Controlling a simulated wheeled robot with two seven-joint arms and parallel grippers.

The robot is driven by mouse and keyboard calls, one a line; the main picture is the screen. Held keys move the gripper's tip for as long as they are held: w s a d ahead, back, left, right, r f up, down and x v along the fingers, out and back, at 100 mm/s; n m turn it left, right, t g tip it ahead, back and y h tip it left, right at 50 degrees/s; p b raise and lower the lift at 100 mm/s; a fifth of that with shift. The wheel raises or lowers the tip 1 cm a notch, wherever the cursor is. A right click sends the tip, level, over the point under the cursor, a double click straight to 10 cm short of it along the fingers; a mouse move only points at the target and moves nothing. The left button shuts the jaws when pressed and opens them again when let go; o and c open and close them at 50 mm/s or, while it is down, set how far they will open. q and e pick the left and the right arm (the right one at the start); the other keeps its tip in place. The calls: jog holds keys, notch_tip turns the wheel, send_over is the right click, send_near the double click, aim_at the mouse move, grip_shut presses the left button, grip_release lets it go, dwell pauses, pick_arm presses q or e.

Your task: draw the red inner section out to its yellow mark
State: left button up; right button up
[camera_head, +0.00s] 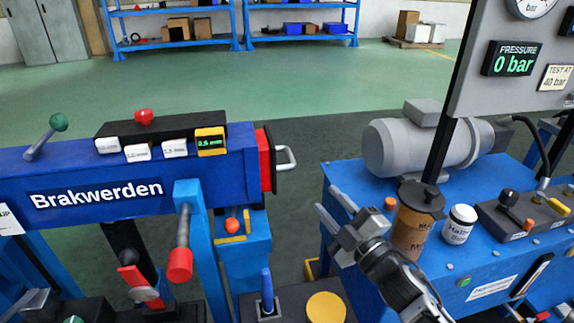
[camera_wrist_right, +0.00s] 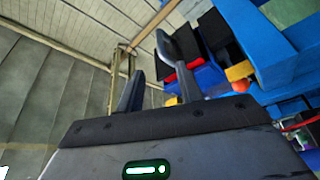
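The red inner section (camera_head: 265,160) shows as a short red end at the right end of the blue boom (camera_head: 110,190) marked "Brakwerden". A pale loop handle (camera_head: 286,158) sticks out from its end face. I see no yellow mark on the red part. My right gripper (camera_head: 330,203) is open and empty, to the right of and below the handle, apart from it. In the right wrist view, the two fingers of my right gripper (camera_wrist_right: 155,75) stand apart with nothing between them.
A blue bench (camera_head: 345,185) at right carries a grey motor (camera_head: 400,145), a brown can (camera_head: 415,220) and a white jar (camera_head: 459,224), close to my right arm. A pressure panel (camera_head: 515,60) reads 0 bar. Floor is clear beyond the handle.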

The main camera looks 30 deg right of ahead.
aim_at(290, 153)
jog(key=x, duration=1.5)
jog(key=shift+w+r+p, duration=0.1)
jog(key=shift+w+p, duration=0.25)
jog(key=shift+w, duration=0.05)
jog(key=shift+d, duration=0.1)
grip_shut()
